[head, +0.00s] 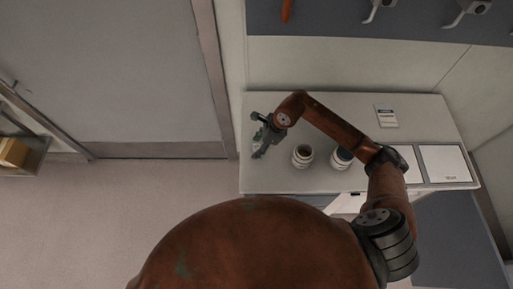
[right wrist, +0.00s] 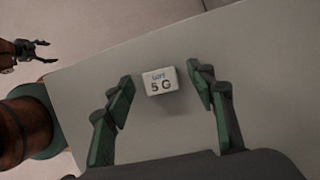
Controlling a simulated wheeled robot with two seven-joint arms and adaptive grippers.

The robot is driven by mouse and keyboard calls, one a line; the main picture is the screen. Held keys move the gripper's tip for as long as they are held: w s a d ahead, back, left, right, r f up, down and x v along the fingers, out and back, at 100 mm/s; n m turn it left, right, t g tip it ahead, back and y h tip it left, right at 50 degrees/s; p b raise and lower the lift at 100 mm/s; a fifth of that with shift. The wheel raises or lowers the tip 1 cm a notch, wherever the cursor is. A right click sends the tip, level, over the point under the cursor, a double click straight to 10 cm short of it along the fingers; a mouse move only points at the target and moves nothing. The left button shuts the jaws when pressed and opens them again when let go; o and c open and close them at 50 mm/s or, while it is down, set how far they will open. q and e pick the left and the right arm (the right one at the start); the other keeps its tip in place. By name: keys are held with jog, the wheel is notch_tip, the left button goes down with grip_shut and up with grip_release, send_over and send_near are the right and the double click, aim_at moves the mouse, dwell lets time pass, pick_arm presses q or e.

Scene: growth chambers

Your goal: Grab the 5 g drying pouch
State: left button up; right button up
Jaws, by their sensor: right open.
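The 5 g drying pouch (right wrist: 160,81) is a small white block-like packet marked "5 G" in the right wrist view. It lies on the pale grey bench top. My right gripper (right wrist: 160,71) is open, with its green-padded fingers on either side of the pouch and a gap on each side. In the head view my right gripper (head: 261,136) is over the bench's left end, and I cannot make out the pouch clearly there. My left gripper (right wrist: 36,50) shows at the left edge of the right wrist view, open and empty, away from the bench.
On the bench (head: 275,182) stand a white open-topped jar (head: 302,156) and a second jar (head: 341,158) under my right arm. A small label card (head: 386,117) lies behind, and a white panel (head: 446,163) lies right. Hooks (head: 380,8) hang on the back wall.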

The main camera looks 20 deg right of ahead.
jog(key=shift+c, duration=0.7)
jog(key=c, duration=0.7)
jog(key=shift+c, duration=0.2)
